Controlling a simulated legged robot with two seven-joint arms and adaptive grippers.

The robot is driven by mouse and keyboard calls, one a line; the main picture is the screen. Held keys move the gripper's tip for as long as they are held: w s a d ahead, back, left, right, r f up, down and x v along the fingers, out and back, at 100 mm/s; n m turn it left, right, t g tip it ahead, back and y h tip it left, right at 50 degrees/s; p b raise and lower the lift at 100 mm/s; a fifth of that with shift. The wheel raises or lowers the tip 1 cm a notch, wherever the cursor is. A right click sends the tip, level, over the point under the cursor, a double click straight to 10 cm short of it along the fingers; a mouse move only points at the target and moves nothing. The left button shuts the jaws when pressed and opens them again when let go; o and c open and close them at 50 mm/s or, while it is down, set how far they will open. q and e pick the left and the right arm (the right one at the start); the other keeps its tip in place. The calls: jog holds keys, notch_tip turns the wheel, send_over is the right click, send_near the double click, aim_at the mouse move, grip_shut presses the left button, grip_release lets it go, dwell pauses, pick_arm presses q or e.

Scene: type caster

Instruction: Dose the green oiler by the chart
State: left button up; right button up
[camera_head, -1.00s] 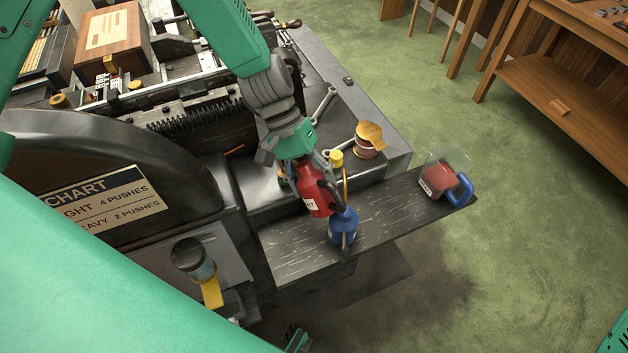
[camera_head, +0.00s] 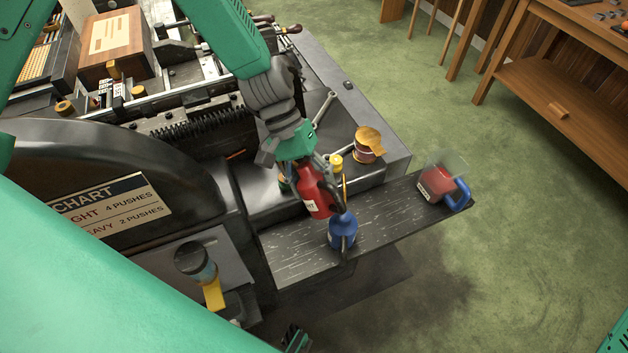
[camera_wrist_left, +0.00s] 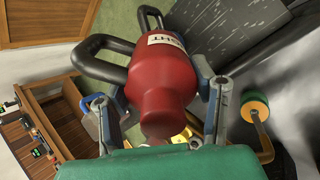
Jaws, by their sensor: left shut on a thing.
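My left gripper (camera_head: 310,172) is shut on a red bottle (camera_head: 314,194), held tilted above the dark shelf. The bottle also shows in the left wrist view (camera_wrist_left: 160,80), between the two fingers; its white label is only partly readable, ending in "HT". A green thing (camera_head: 283,183), probably the green oiler, is mostly hidden behind my gripper. The chart (camera_head: 110,210) is partly covered; it reads "GHT 4 PUSHES" and "EAVY 2 PUSHES". My right gripper is not clearly seen.
The dark shelf (camera_head: 290,258) juts out from the machine. A clear jug with red contents and blue handle (camera_head: 440,185) stands at its right end. Green floor is clear at right.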

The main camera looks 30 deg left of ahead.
aim_at(317, 182)
pick_arm(q)
jog(key=shift+f+b, duration=0.5)
jog(key=shift+f, duration=0.35)
dwell(0.3)
jog(key=shift+r+p, duration=1)
jog(key=shift+r, duration=0.15)
notch_tip(317, 182, up, 3)
jog(key=p, duration=0.2)
jog(key=shift+p, duration=0.3)
jog(key=shift+r+p, duration=0.6)
jog(key=shift+r, duration=0.45)
jog(key=shift+f, duration=0.1)
